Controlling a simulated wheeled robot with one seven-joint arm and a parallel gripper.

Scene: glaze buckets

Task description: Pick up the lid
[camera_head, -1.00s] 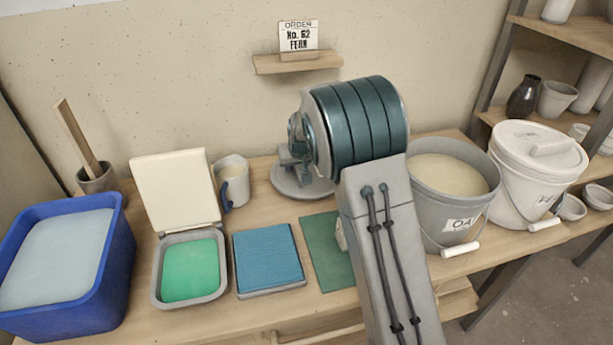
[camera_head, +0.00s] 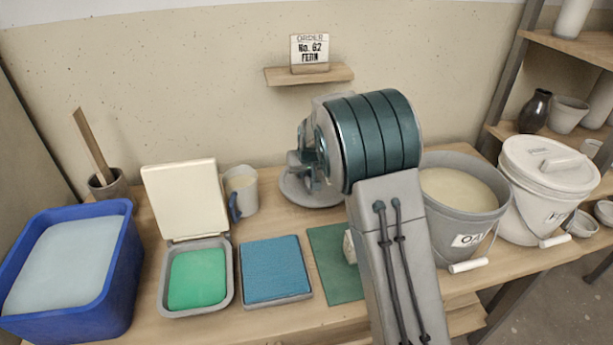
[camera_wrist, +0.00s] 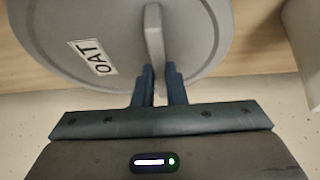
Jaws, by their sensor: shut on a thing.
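The lid (camera_wrist: 205,25) is a round grey disc with an OAT label and a raised bar handle (camera_wrist: 153,35). In the head view the lid (camera_head: 299,196) shows as a grey disc at the back of the table, left of my arm and partly hidden by it. It lies flat; I cannot tell whether it touches the tabletop. My gripper (camera_wrist: 160,76) is shut on the handle, one dark finger on each side. In the head view my gripper (camera_head: 308,160) is above the lid, pointing down. The open grey bucket (camera_head: 446,225), labelled OA with the rest cut off, holds cream glaze.
A white lidded bucket (camera_head: 530,218) stands right of the grey one. Left are a blue tub (camera_head: 118,285), a hinged box (camera_head: 222,290) of green glaze, a blue pad (camera_head: 275,268) and a mug (camera_head: 247,193). A green mat (camera_head: 325,250) lies beside my arm. A shelf (camera_head: 312,76) holds an order card.

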